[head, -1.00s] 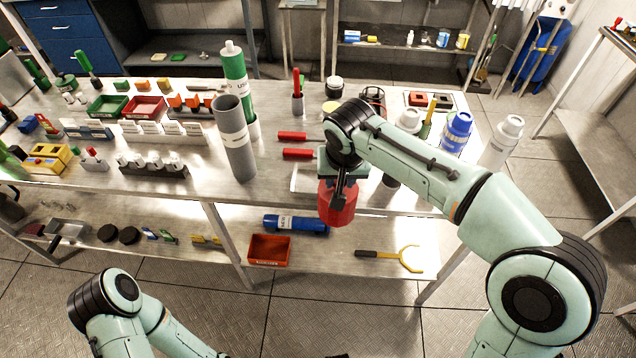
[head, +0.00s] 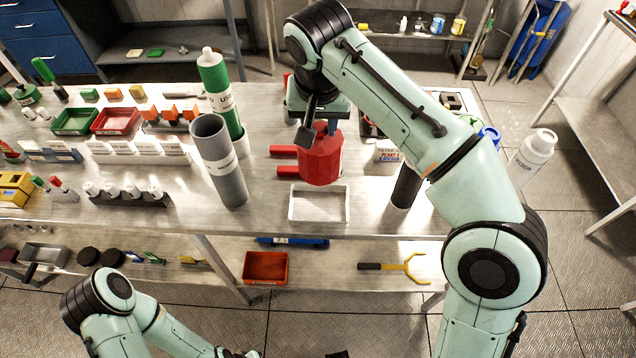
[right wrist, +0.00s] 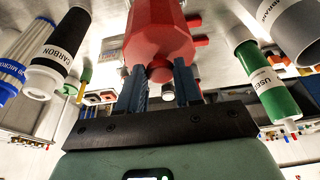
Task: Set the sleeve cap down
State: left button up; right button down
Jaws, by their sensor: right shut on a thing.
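The red sleeve cap (head: 321,160) is held by its small knob in my right gripper (head: 318,130), which is shut on it. In the head view the cap shows above the bench, just behind a shallow white tray (head: 291,205) near the front edge. I cannot tell whether it touches the bench. In the right wrist view the cap (right wrist: 158,38) sits beyond the blue fingers (right wrist: 160,85), its knob between them. Only dark bits of my left gripper (head: 240,353) show at the bottom edge.
A grey open tube (head: 222,165) and a green-and-white cartridge (head: 220,90) stand left of the cap. Red-handled tools (head: 284,171) lie beside it. A black carbon cartridge (head: 404,188) stands to the right. The white tray is empty.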

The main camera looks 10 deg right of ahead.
aim_at(319, 155)
pick_arm(q)
jog(key=shift+s+f+b, duration=0.3)
jog(key=shift+f+b, duration=0.35)
jog(key=shift+f, duration=0.2)
jog(key=shift+s+f+b, duration=0.25)
jog(key=shift+f+b, duration=0.45)
jog(key=shift+f, duration=0.1)
jog(key=shift+s+f+b, duration=0.3)
jog(key=shift+f+b, duration=0.35)
jog(key=shift+f, duration=0.2)
pick_arm(e)
notch_tip(319, 155, down, 15)
jog(key=shift+f, duration=0.1)
jog(key=shift+f, duration=0.15)
jog(key=c, duration=0.8)
grip_release()
jog(key=shift+o, duration=0.2)
jog(key=p+v, duration=0.2)
jog(key=v, duration=1)
jog(key=shift+s+r, duration=0.1)
jog(key=shift+r, duration=0.1)
pick_arm(q)
jog(key=shift+w+r, duration=0.2)
jog(key=shift+r, duration=0.45)
jog(key=shift+w+r, duration=0.15)
jog(key=shift+r, duration=0.45)
